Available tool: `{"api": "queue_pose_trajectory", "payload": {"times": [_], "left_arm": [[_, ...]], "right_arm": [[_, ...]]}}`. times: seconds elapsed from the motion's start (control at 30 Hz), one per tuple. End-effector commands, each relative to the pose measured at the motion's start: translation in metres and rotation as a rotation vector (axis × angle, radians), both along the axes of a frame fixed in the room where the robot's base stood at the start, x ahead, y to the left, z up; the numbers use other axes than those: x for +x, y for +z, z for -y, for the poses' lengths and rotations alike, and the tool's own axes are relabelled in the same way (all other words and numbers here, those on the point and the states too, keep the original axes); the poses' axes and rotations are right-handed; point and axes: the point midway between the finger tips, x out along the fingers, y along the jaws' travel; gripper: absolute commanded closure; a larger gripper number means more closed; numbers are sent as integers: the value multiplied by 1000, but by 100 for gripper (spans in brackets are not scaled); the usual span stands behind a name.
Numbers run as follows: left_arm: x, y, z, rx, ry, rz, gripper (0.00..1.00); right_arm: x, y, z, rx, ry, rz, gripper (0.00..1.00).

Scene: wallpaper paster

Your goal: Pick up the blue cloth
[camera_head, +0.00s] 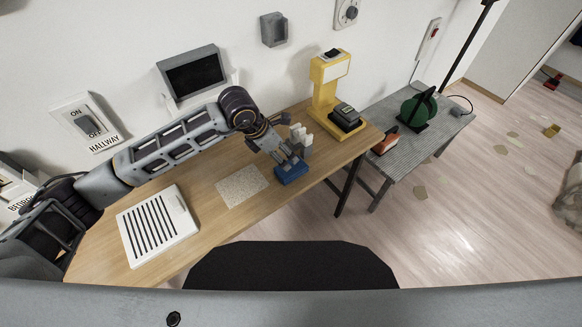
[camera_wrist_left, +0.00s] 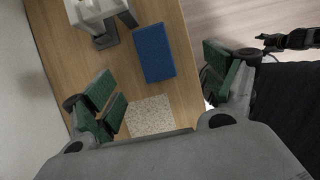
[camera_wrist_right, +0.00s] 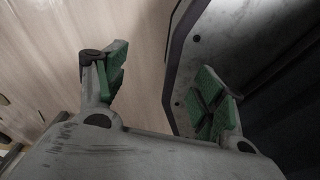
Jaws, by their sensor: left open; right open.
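The blue cloth (camera_head: 292,172) is a small folded block lying on the wooden table (camera_head: 165,181), near its front edge. In the left wrist view the cloth (camera_wrist_left: 153,53) lies flat ahead of the fingers, between their lines. My left gripper (camera_head: 286,153) is over the cloth's far side in the head view, and its fingers hide part of it. In the left wrist view my left gripper (camera_wrist_left: 165,88) is open with nothing between its green pads. My right gripper (camera_wrist_right: 160,85) is open and empty in the right wrist view, with floor and a dark panel beyond. It is not visible in the head view.
A speckled square (camera_head: 242,186) lies left of the cloth. A white slatted box (camera_head: 156,226) is farther left. A white object (camera_head: 301,135) and a yellow stand (camera_head: 325,88) are behind the cloth. A grey bench (camera_head: 427,139) holds a green tool (camera_head: 417,110) at right.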

Motion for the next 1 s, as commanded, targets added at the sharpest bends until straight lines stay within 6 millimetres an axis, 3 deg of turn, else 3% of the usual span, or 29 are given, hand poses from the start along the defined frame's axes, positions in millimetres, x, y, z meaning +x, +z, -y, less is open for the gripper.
{"api": "queue_pose_trajectory", "payload": {"times": [0.17, 0.57, 1.0], "left_arm": [[5, -2, -12, 49, 9, 11, 14], [6, -5, -10, 46, 9, 10, 14], [16, -50, 6, 44, 9, 8, 14]], "right_arm": [[-5, 0, 0, 0, 0, -5, 31], [-12, 0, 0, 0, 0, -13, 31], [-3, 5, -3, 4, -1, -3, 31]]}}
